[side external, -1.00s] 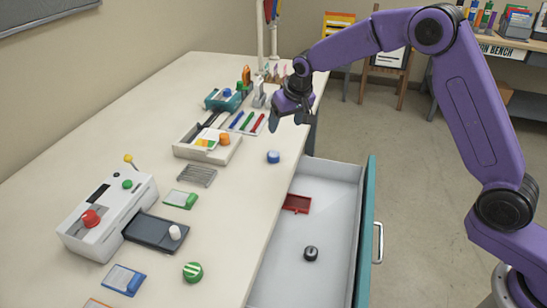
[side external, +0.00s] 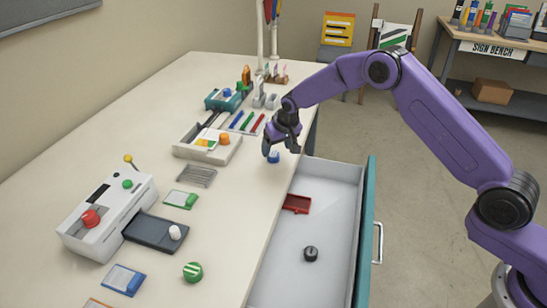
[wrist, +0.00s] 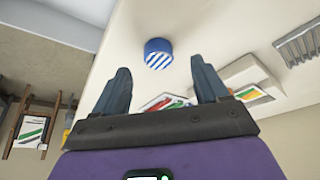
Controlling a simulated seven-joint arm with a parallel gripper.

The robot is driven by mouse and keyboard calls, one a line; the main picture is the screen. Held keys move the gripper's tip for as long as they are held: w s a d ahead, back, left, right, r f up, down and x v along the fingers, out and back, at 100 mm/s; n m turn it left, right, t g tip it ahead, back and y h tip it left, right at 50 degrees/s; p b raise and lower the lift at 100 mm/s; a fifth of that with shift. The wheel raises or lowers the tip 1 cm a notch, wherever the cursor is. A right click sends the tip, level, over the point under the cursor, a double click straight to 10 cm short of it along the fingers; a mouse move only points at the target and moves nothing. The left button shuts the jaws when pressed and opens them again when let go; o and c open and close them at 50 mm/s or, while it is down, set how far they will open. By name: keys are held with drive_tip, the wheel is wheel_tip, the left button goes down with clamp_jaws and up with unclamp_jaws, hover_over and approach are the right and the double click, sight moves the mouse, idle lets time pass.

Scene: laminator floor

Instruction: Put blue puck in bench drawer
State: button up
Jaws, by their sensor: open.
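The blue puck (side external: 273,157) sits on the bench top near its right edge, just left of the drawer's far end. In the wrist view the blue puck (wrist: 158,53) has a blue and white striped top and lies beyond the fingertips, roughly between them. My gripper (side external: 282,150) is just above and around the puck in the side view, open and empty; its two spread fingers also show in the wrist view (wrist: 160,78). The bench drawer (side external: 365,235) is pulled open, with a teal front and white inside.
The drawer holds a small red tray (side external: 297,203) and a black knob-like puck (side external: 311,254). A white tray (side external: 207,150) with colored pieces and a wire rack (side external: 196,176) lie left of the puck. A laminator (side external: 107,217) and a green striped puck (side external: 192,271) are nearer the camera.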

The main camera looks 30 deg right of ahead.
sight(273, 153)
drive_tip(key=shift+w+x, duration=0.25)
drive_tip(key=shift+x, duration=2.15)
drive_tip(key=shift+d+r, duration=0.1)
drive_tip(key=shift+d, duration=0.05)
drive_tip(key=c, duration=1.2)
drive_tip(key=shift+r, duration=0.1)
drive_tip(key=shift+r, duration=0.45)
wheel_tip(273, 153, up, 2)
drive_tip(key=shift+r, duration=0.15)
drive_tip(key=s+d+r, duration=0.3)
drive_tip(key=s+r, duration=0.7)
drive_tip(key=s, duration=0.4)
drive_tip(key=s+d, duration=0.8)
drive_tip(key=s, duration=0.1)
drive_tip(key=s+d+r, duration=0.1)
drive_tip(key=s+d, duration=0.2)
drive_tip(key=s, duration=0.1)
drive_tip(key=shift+s+d, duration=0.3)
drive_tip(key=shift+d, duration=0.1)
